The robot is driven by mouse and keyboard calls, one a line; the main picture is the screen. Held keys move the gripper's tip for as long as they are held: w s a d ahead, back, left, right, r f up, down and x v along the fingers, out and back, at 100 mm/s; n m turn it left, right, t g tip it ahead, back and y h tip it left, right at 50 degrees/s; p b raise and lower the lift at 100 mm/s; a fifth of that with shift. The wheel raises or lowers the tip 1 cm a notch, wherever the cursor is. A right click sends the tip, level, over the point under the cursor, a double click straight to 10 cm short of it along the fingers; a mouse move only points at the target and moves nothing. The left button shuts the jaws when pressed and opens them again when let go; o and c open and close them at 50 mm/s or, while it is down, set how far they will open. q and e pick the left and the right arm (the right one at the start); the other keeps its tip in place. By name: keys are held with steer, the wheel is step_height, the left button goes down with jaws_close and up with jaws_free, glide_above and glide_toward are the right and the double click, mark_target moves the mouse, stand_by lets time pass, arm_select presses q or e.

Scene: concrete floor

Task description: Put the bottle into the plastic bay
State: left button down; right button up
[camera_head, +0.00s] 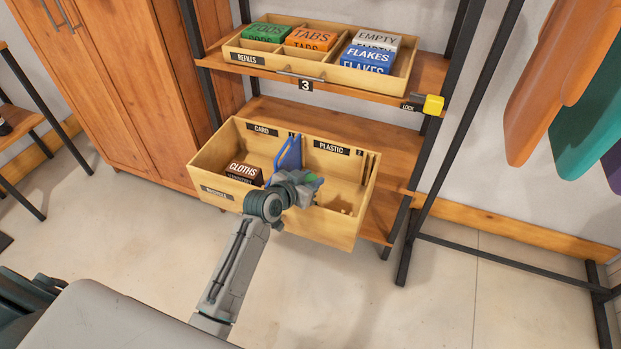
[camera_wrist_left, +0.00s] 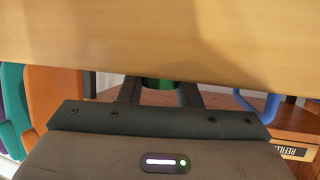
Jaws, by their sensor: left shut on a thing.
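A light wooden drawer box (camera_head: 310,224) on the lower shelf has bays labelled CARD and PLASTIC. The plastic bay (camera_head: 338,167) is on the right. My left gripper (camera_head: 305,187) is over the middle of the box, at the left side of the plastic bay. It is shut on a green object, probably the bottle (camera_head: 319,183), of which only a small part shows. In the left wrist view a green piece of it (camera_wrist_left: 160,84) shows between the fingers, below a wooden panel that hides the rest. My right gripper is not in view.
A blue looped piece (camera_head: 288,154) stands upright just behind the gripper.

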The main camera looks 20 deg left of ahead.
arm_select(q)
steer(key=shift+f, duration=0.3)
steer(key=c, duration=1)
jaws_free()
steer(key=shift+c, duration=0.2)
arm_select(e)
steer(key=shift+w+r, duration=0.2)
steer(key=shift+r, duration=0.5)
